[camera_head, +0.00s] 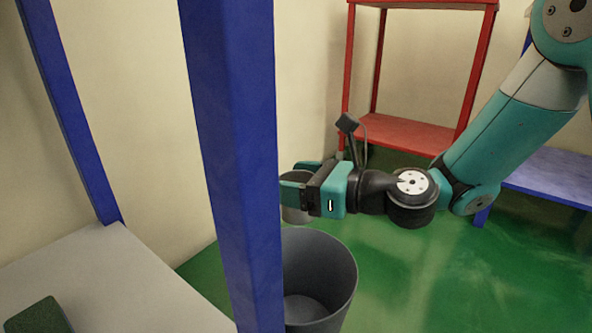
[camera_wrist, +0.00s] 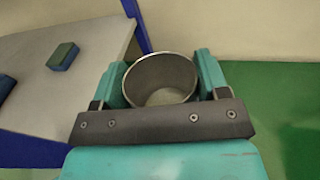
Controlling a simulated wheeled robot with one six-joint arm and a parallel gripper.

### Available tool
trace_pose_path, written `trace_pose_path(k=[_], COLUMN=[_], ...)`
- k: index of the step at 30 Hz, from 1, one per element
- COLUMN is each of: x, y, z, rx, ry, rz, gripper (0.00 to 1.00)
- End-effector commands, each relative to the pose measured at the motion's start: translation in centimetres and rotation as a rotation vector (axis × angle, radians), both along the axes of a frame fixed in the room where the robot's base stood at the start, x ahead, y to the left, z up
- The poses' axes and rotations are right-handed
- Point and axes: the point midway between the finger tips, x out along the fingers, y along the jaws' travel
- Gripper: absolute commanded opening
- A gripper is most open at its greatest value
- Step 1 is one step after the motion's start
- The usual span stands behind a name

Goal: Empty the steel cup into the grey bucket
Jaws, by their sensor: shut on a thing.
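My gripper (camera_head: 292,185) is shut on the steel cup (camera_head: 294,214), with a finger on either side of it. In the wrist view the cup (camera_wrist: 160,72) sits between the two teal fingers (camera_wrist: 162,82), its round mouth facing the camera. The part of its inside that shows is pale; I cannot tell what it holds. In the head view the cup looks about upright, partly hidden by the gripper and a blue post. The grey bucket (camera_head: 345,275) stands on the green floor below the cup, open at the top. The blue post hides its left side.
A blue post (camera_head: 235,150) rises close to the left of my gripper. A grey tabletop (camera_head: 110,285) at left bears a green block (camera_head: 40,318). A red shelf (camera_head: 405,133) stands behind my arm, and a blue table (camera_head: 555,175) is at right. Green floor lies clear at lower right.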

Motion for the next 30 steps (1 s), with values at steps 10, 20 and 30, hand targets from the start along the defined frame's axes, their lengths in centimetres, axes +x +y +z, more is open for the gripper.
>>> trace_pose_path(k=[10,20,30], x=[-0.1,-0.2,-0.3], y=[0.0,0.0,-0.1], z=[-1.1,-3.1,-5.4], rx=[-0.142,-0.296,-0.515], ry=[0.11,0.231,0.399], rz=[0.002,0.005,0.005], gripper=[0.43,0.43,0.43])
